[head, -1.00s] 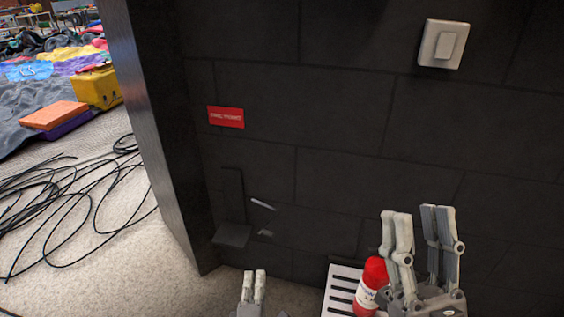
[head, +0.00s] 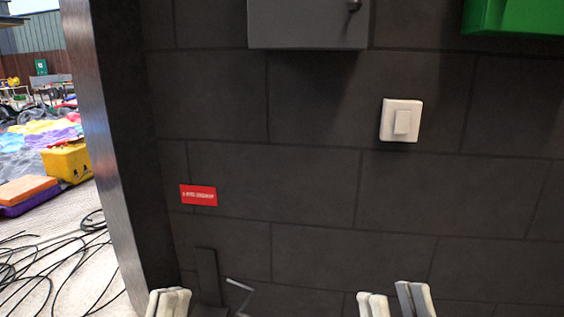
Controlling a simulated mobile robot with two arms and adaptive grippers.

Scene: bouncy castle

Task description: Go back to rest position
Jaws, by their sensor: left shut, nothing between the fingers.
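My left gripper (head: 168,302) shows at the bottom edge, left of centre in the head view. Its fingers are together and it holds nothing. My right gripper (head: 394,299) shows at the bottom edge, right of centre. Only the finger ends of both grippers show; the rest is below the picture.
A dark block wall (head: 310,190) faces me. On it are a white switch (head: 401,120), a red sign (head: 198,195), a grey box (head: 308,24) and a green box (head: 515,15). A dark wall bracket (head: 208,275) is low down. Black cables (head: 45,270) lie on the left floor.

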